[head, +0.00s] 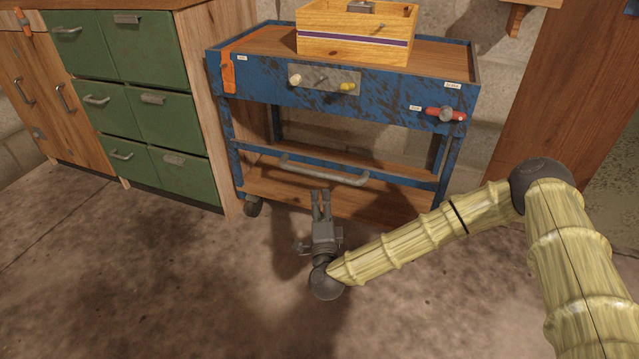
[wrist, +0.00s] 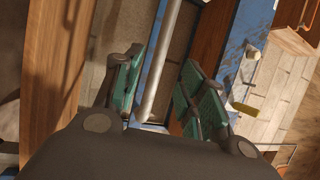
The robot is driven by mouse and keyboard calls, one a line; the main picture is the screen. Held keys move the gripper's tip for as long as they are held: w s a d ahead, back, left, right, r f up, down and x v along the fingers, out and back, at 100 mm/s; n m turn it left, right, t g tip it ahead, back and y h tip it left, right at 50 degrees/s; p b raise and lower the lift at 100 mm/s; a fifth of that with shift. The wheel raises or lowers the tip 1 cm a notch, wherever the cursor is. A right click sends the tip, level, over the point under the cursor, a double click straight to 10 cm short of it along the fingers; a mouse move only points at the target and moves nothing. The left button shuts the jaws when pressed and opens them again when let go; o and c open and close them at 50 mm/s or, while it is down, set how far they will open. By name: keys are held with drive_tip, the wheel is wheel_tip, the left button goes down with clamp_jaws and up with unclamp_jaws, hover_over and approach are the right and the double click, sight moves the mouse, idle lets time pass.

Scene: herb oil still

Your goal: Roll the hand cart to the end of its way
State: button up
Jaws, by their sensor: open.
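The hand cart (head: 400,103) is blue with worn paint and wooden shelves. It stands against the block wall in the head view, and its blue front also shows in the wrist view (wrist: 243,38). A grey bar handle (head: 325,173) runs across its lower front. My gripper (head: 321,193) is open, its fingers pointing at the handle from the near side. In the wrist view the handle (wrist: 161,70) runs lengthwise in the gap between the two green-padded fingers (wrist: 163,88). I cannot tell whether it lies between the pads or just beyond them.
A wooden box (head: 352,48) sits on the cart top. The cart front has knobs (head: 346,86), an orange strap (head: 229,75) and a red-handled valve (head: 446,114). Green drawers (head: 165,118) stand close on the left, a wooden panel (head: 560,95) on the right. The near floor is clear.

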sight(320, 174)
drive_tip(key=shift+w+a+r+b, duration=0.15)
drive_tip(key=shift+w+r+b, duration=0.2)
drive_tip(key=shift+w+b, duration=0.95)
drive_tip(key=shift+w+a+r+b, duration=0.15)
drive_tip(key=shift+w+r+b, duration=0.15)
drive_tip(key=shift+w, duration=1.95)
drive_tip(key=shift+w+a+r+b, duration=0.15)
drive_tip(key=shift+w+r+b, duration=0.2)
drive_tip(key=shift+w+b, duration=0.95)
drive_tip(key=shift+w+p, duration=0.5)
clamp_jaws()
